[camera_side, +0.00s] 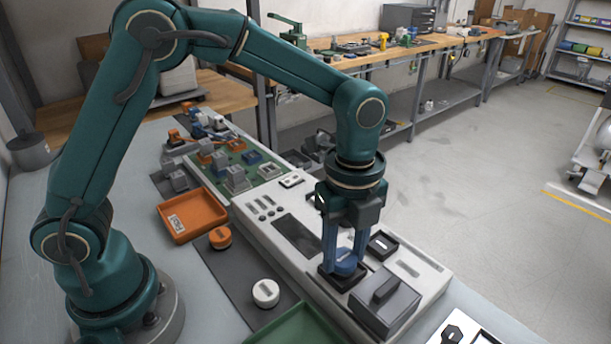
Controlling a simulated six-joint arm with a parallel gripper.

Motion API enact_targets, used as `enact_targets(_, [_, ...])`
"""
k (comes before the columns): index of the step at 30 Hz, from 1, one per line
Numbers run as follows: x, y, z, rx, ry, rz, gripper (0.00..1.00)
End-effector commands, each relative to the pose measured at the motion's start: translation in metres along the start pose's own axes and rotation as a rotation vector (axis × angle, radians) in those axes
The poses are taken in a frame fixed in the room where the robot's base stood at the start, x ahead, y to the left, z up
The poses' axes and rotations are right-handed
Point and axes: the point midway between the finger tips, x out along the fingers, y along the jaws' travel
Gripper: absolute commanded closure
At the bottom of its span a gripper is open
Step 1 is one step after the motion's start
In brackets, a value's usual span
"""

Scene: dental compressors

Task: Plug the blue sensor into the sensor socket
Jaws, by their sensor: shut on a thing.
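The blue sensor (346,263) is a small rounded blue piece between the fingertips of my gripper (345,258). My gripper points straight down and is shut on the sensor. Directly under it is a black square socket (328,276) on the pale panel. The sensor is at or just above this socket's opening. I cannot tell whether it touches or sits inside, as the fingers and sensor hide the opening. A second black square socket (382,247) lies to the right, beside my gripper, and looks empty.
A grey block with a raised handle (386,299) stands close at the front right of my gripper. An orange tray (191,215), an orange puck (220,238), a white puck (265,293) and a green tray (297,328) lie to the left and front.

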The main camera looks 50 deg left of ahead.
Motion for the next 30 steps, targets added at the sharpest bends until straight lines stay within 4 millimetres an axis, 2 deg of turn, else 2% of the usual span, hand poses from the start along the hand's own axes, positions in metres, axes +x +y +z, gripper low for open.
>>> enact_targets(24, [0.0075, 0.0001, 0.0000, 0.000, 0.000, 0.001, 1.00])
enact_targets(25, [0.0075, 0.0001, 0.0000, 0.000, 0.000, 0.001, 0.45])
enact_targets(27, [0.0076, 0.0002, 0.0000, 0.000, 0.000, 0.001, 0.19])
enact_targets(30, [0.0078, 0.0006, 0.0000, 0.000, 0.000, 0.003, 0.18])
